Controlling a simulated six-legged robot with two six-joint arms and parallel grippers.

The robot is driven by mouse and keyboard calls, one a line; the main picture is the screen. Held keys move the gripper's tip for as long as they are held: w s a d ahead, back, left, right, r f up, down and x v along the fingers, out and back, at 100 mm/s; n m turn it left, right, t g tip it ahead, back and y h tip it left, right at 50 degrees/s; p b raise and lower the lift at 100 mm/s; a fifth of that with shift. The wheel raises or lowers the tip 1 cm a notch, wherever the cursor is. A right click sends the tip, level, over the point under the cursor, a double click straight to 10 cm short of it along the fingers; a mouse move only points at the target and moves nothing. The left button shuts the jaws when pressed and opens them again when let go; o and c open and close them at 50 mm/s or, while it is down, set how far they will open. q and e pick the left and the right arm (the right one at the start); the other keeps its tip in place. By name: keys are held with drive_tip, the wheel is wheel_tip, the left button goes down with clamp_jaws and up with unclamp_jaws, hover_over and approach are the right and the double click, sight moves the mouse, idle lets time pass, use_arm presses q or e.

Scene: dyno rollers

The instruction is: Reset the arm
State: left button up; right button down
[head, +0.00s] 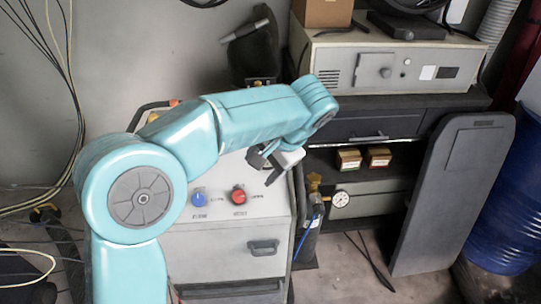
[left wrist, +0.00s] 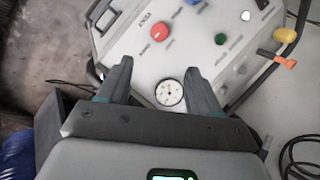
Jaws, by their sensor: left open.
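My left arm comes in from the left in the head view, bent, and reaches over the grey control console (head: 225,238). My left gripper (head: 262,168) is open and empty above the console's right part, with its fingers pointing down. In the left wrist view my left gripper (left wrist: 158,68) shows both fingers spread apart over the sloped panel (left wrist: 125,45). A round white gauge (left wrist: 169,92) shows between the fingers, and a red knob (left wrist: 161,30) lies beyond them. My right gripper is not in view.
The console's front has a blue knob (head: 198,199) and a red knob (head: 239,196). A dark bench (head: 375,126) carries a beige instrument (head: 385,72). A grey board (head: 455,200) leans near a blue barrel (head: 500,220). Cables hang at the left wall.

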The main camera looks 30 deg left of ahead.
use_arm(q)
drive_tip(key=s+d+f+h, duration=0.1)
drive_tip(key=d+f+h, duration=0.15)
drive_tip(key=f, duration=0.55)
drive_tip(key=s+d+f+g+h, duration=0.1)
drive_tip(key=s+d+f, duration=0.15)
drive_tip(key=f, duration=0.45)
drive_tip(key=s+d+f+h, duration=0.1)
drive_tip(key=d+f+h, duration=0.15)
drive_tip(key=f, duration=0.55)
drive_tip(key=s+d+f+n+h, duration=0.1)
drive_tip(key=s+d+f+n, duration=0.1)
drive_tip(key=s+f, duration=0.5)
drive_tip(key=s+d+f+n+t+h+p, duration=0.1)
drive_tip(key=s+f+n+h, duration=0.1)
drive_tip(key=s+f+n, duration=0.2)
drive_tip(key=s+f, duration=0.3)
drive_tip(key=s, duration=0.2)
drive_tip(key=shift+s+d, duration=0.25)
drive_tip(key=shift+d, duration=0.15)
